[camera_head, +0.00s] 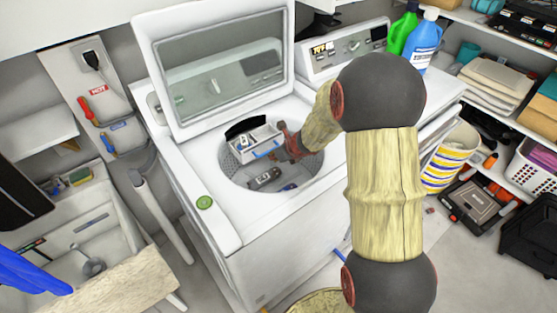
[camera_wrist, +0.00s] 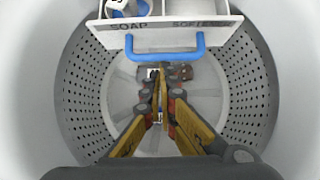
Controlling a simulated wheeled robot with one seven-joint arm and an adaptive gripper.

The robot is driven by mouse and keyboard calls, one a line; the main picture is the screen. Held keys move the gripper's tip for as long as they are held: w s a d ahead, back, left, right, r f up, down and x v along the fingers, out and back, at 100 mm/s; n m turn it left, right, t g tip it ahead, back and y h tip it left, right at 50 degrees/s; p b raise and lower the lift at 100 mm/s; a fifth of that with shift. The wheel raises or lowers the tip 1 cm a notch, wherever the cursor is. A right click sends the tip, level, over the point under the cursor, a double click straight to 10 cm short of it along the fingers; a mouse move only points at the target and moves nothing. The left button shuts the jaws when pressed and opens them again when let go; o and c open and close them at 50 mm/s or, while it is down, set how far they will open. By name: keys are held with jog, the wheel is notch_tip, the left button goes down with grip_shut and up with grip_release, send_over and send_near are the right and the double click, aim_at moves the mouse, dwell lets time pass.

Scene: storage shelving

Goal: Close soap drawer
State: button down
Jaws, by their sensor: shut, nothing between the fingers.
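The soap drawer (camera_head: 240,147) is a white tray with a blue handle (camera_head: 268,150), and it sticks out over the open tub of the left washing machine. In the wrist view, the drawer front (camera_wrist: 200,32) is labelled SOAP and SOFTENER, with the blue handle (camera_wrist: 165,50) across it. White and blue contents (camera_wrist: 122,8) sit in its left compartment. My gripper (camera_wrist: 160,85) is shut and empty, with its tips just below the handle in the picture. It also shows in the head view (camera_head: 284,134), right of the drawer. I cannot tell whether it touches the handle.
The perforated drum wall (camera_wrist: 85,90) surrounds my gripper. The glass washer lid (camera_head: 218,85) stands raised behind the opening. Dark objects (camera_head: 264,178) lie in the drum. Green (camera_head: 403,30) and blue (camera_head: 425,40) bottles stand on the machine at right.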

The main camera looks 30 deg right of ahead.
aim_at(259, 143)
jog(key=shift+w, duration=0.2)
jog(key=w+p, duration=0.1)
jog(key=w, duration=0.2)
jog(key=w+a+p, duration=0.1)
jog(key=w+p, duration=0.1)
jog(key=w, duration=0.1)
jog(key=w+p, duration=0.1)
jog(key=w, duration=0.2)
jog(key=shift+a+r, duration=0.1)
jog(key=shift+a, duration=0.3)
jog(key=shift+w+a+p, duration=0.1)
jog(key=shift+w+p, duration=0.2)
jog(key=shift+w, duration=0.1)
jog(key=shift+s, duration=0.1)
